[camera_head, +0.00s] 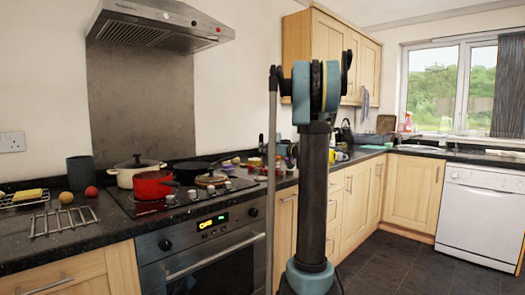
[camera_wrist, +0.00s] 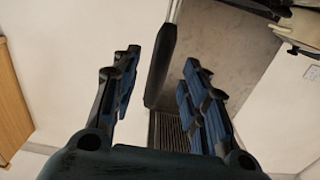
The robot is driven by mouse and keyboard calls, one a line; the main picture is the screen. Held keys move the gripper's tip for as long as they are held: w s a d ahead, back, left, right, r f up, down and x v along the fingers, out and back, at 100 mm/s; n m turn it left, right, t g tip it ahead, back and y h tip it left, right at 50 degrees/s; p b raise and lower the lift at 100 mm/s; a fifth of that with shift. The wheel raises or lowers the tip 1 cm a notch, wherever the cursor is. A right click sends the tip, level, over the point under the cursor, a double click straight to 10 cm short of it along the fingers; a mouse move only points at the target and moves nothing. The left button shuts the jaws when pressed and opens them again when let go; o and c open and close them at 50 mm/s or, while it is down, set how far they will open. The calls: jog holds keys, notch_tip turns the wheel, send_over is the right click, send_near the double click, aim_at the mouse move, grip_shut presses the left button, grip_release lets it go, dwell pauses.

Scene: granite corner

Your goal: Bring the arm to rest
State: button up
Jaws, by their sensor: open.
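My arm stands upright in front of the counter in the head view, with its blue and black joint (camera_head: 316,86) at the top. My gripper (camera_wrist: 160,60) shows in the wrist view with its two dark blue fingers wide apart. In the head view the gripper is not clearly told apart from the arm's top joint.
The hob carries a red pot (camera_head: 153,185), a cream pot (camera_head: 136,171) and a black frying pan (camera_head: 204,165). A cooker hood (camera_head: 160,25) hangs above. Wall cabinets (camera_head: 330,58) are behind the arm. Dark floor (camera_head: 405,266) is clear at the right, before the white dishwasher (camera_head: 480,212).

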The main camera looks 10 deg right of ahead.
jog(key=v, duration=0.7)
jog(key=s+a+f+m+g+h, duration=0.1)
jog(key=s+a+f+g, duration=0.2)
jog(key=s+a+f, duration=0.35)
jog(key=s+a+f+g+h, duration=0.1)
jog(key=s+a+f+g, duration=0.15)
jog(key=s, duration=0.65)
jog(key=s+a+f+m+g+h, duration=0.1)
jog(key=s+a+f+g, duration=0.2)
jog(key=s+a+f, duration=0.4)
jog(key=s+d+f+m+g+h, duration=0.1)
jog(key=s+d+f+h, duration=0.1)
jog(key=s+f, duration=0.3)
jog(key=s+d+f+m+g+h, duration=0.1)
jog(key=s+d+f+m+h, duration=0.1)
jog(key=s, duration=0.9)
jog(key=s+d+f+m+g+h, duration=0.2)
jog(key=s+d+f, duration=0.3)
jog(key=s+f, duration=0.4)
jog(key=shift+d+h, duration=0.35)
jog(key=shift+h, duration=0.45)
jog(key=shift+f, duration=0.1)
jog(key=shift+w+f, duration=0.2)
jog(key=shift+w, duration=0.2)
